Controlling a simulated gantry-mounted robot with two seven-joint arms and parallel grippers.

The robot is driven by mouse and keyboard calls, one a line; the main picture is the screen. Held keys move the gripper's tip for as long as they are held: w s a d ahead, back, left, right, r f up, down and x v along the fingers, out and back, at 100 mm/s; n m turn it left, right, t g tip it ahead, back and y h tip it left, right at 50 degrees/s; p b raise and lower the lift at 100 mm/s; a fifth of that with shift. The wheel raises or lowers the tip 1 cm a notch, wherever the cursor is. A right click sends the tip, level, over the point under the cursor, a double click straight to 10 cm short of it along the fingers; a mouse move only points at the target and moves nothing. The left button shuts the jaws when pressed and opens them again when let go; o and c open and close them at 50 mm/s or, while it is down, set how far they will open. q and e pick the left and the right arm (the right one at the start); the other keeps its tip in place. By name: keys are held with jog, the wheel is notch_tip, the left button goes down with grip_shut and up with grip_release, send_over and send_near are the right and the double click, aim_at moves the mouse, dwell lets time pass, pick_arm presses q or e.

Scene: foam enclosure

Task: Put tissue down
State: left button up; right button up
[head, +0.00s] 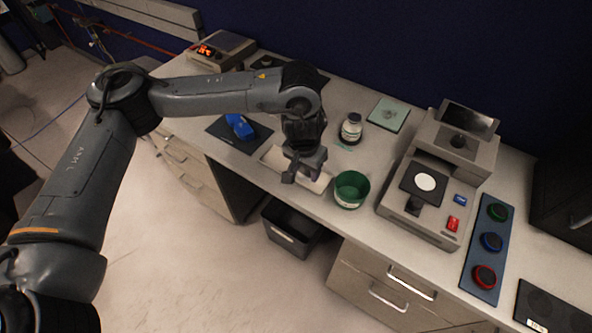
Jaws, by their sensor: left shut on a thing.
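My left gripper (302,174) comes down from above at the front middle of the bench, over a shallow white tray (271,156). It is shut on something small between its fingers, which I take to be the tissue. The fingers and wrist hide most of the tissue, so its shape cannot be made out. I cannot tell whether it touches the tray. My right gripper is not in view.
A green round container (351,189) stands close right of the gripper, with a lidded jar (351,128) behind. A blue object (239,126) lies on a dark mat at left. A grey machine (433,185) stands at right. A black bin (291,232) sits below the bench.

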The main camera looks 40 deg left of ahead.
pick_arm(q)
jog(key=w+a+f+b, duration=0.1)
jog(key=w+a+f, duration=0.1)
jog(key=a, duration=0.1)
jog(key=w+a+f+b, duration=0.2)
jog(key=a, duration=0.1)
jog(key=w+a+f+b, duration=0.1)
jog(key=w+a+f, duration=0.1)
jog(key=a, duration=0.1)
jog(key=shift+f, duration=0.3)
jog(key=shift+s+f+b, duration=0.1)
jog(key=shift+f+b, duration=0.55)
jog(key=shift+f, duration=1.3)
jog(key=shift+f, duration=0.2)
jog(key=o, duration=1.1)
jog(key=shift+r, duration=0.2)
notch_tip(320, 180, up, 12)
jog(key=s+p, duration=0.1)
jog(key=p, duration=0.4)
jog(key=shift+s+d, duration=0.15)
jog(key=shift+s, duration=0.25)
